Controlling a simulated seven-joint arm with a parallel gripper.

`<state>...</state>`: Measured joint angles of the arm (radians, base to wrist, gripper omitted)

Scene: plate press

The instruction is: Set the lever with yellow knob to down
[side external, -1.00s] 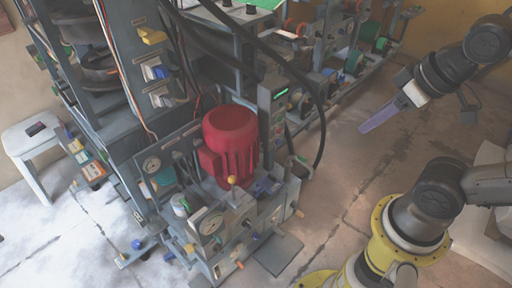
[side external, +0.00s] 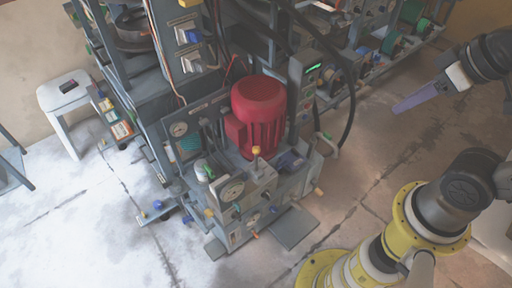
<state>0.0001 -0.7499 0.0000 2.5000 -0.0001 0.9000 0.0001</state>
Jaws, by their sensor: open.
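The lever with the yellow knob (side external: 256,151) stands up from the low grey machine block, in front of the red motor (side external: 260,112). Its knob is at the top of a short, roughly upright stem. My gripper (side external: 413,98), with long pale purple fingers, hangs in the air at the upper right, well away from the lever. It is open and touches nothing; the gap between the fingers cannot be made out from this side.
A black cable (side external: 349,112) loops down right of the motor. A white stool (side external: 65,96) stands far left. The floor (side external: 365,165) between machine and arm is clear.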

